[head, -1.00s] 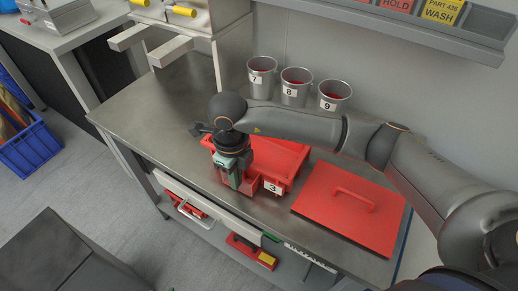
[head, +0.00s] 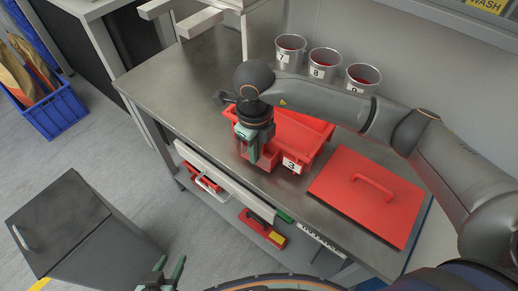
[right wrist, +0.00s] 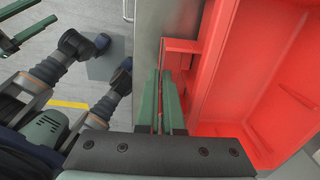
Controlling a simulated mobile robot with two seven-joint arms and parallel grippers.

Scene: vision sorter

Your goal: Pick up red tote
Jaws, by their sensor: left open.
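The red tote (head: 312,133), labelled 3, sits on the metal workbench, and its inside shows in the right wrist view (right wrist: 250,75). My right gripper (head: 247,150) reaches down at the tote's near side. In the right wrist view its green fingers (right wrist: 163,100) stand close together on either side of the tote's thin red handle, shut on it; the fingertips are partly hidden. The tote still appears to rest on the bench. My left gripper (head: 163,277) is open and empty at the bottom of the head view, away from the bench.
A red lid (head: 368,195) with a handle lies on the bench right of the tote. An open drawer (head: 215,180) is below the front edge. A grey cabinet (head: 70,225) stands lower left.

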